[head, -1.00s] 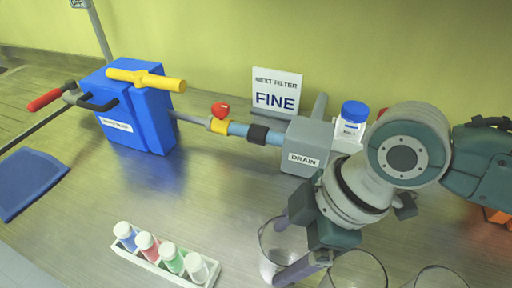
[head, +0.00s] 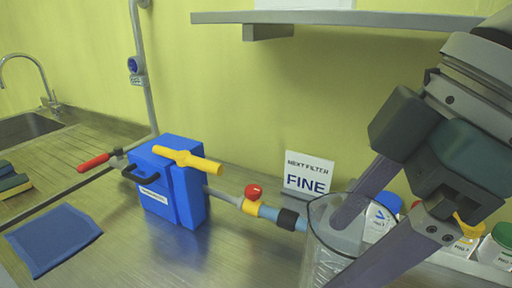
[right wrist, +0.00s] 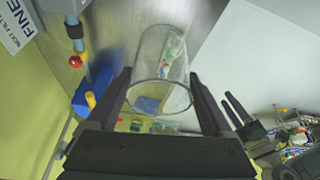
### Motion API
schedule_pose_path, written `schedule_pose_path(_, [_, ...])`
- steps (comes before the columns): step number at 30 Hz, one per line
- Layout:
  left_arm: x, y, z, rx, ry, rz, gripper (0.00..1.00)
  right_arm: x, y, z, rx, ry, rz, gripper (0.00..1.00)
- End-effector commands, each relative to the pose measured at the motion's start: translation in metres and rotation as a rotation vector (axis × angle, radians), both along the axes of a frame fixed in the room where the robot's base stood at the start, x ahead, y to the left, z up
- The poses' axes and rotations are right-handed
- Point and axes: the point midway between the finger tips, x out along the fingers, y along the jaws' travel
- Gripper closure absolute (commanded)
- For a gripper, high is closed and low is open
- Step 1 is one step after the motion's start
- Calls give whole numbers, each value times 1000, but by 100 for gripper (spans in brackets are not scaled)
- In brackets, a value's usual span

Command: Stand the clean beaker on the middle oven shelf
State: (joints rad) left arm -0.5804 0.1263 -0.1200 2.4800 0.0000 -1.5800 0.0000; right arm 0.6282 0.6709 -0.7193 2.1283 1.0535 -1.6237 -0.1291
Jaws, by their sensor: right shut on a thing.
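A clear glass beaker (head: 318,240) is held up between the two fingers of my right gripper (head: 338,250) in the head view, its rim partly crossed by a finger. In the right wrist view the beaker (right wrist: 160,55) sits between the fingertips of that gripper (right wrist: 160,76), which is shut on it. It looks empty and clear. A dark gripper (right wrist: 236,108), apparently my left one, shows small at the right of the wrist view; its opening is unclear. No oven or oven shelf is in view.
A blue box (head: 172,185) with a yellow handle stands on the metal bench, with a pipe and red knob (head: 253,191) beside it. A FINE sign (head: 308,175) and lidded jars (head: 495,248) stand behind the beaker. A grey wall shelf (head: 350,18) is above. A blue mat (head: 52,240) lies at left.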

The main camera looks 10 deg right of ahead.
Motion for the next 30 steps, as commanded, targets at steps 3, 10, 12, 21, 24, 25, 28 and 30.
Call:
schedule_pose_path(3, [0, 0, 0, 0, 0, 1, 50, 7, -12, 22, -5, -12, -187, 74])
schedule_pose_path(10, [0, -1, 0, -4, 0, 2, 50, 15, -39, 65, -2, -15, -659, 74])
schedule_pose_path(12, [0, -1, 0, -5, 0, 4, 50, 16, -47, 76, -1, -15, -789, 74])
schedule_pose_path(21, [-1, -3, 32, -10, 4, 7, 50, 16, -71, 136, -2, -1, -1160, 74])
schedule_pose_path(24, [0, -3, 58, -11, 0, 7, 50, 16, -70, 161, -1, 0, -1158, 74])
schedule_pose_path(25, [0, -3, 67, -11, 0, 7, 50, 16, -70, 169, 0, -1, -1158, 74])
schedule_pose_path(28, [0, -3, 96, -11, -1, 7, 50, 16, -70, 199, 0, -1, -1157, 74])
schedule_pose_path(30, [0, -3, 121, -11, -1, 7, 50, 16, -70, 223, 0, -1, -1157, 74])
